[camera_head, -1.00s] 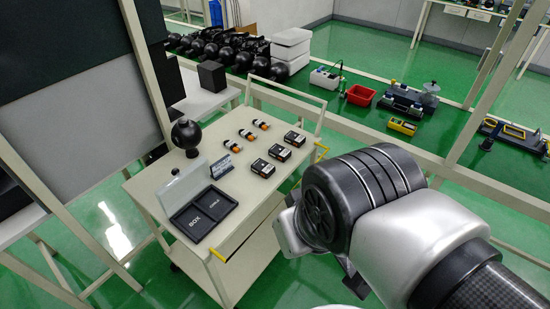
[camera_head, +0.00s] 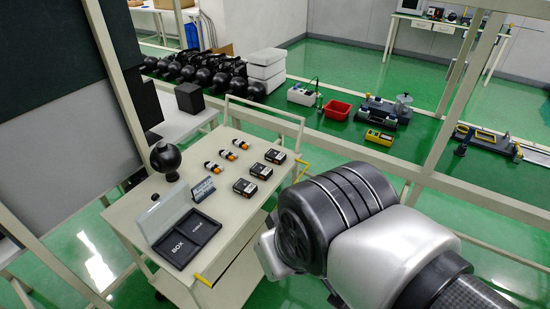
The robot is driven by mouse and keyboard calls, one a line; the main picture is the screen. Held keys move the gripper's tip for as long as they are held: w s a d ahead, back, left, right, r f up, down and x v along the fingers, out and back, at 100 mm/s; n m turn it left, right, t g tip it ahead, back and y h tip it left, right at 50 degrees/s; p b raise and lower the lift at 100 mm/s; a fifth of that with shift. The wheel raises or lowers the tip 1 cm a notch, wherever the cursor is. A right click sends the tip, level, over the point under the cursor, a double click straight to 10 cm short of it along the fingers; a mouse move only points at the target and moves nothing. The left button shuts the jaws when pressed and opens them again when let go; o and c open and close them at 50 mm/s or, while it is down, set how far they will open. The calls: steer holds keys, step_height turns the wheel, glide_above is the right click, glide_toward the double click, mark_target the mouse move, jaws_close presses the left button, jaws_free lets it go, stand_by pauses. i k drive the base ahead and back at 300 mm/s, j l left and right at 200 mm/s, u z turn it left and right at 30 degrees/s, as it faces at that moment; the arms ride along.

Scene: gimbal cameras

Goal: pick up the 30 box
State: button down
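The near box (camera_head: 245,188), the middle box (camera_head: 260,171) and the far box (camera_head: 275,156) stand apart from each other. Their label numbers are too small to read, so I cannot tell which is the 30 box. My arm fills the lower right, beside the cart. My gripper's fingers are hidden behind the arm or out of frame. Nothing touches the boxes.
A frame post stands at left. A red bin (camera_head: 336,110) is beyond the cart.

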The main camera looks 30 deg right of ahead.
mark_target(277, 157)
steer(key=i+l, duration=0.25)
steer(key=i+l+u, duration=0.15)
steer(key=l, duration=0.3)
steer(key=i+l, duration=0.35)
steer(key=i+l+u, duration=0.1)
steer(key=i+l, duration=0.15)
steer(key=l, duration=0.2)
steer(key=i+l+u, duration=0.1)
steer(key=l, duration=0.3)
steer(key=i+l, duration=0.3)
steer(key=i+l+u, duration=0.05)
steer(key=l, duration=0.05)
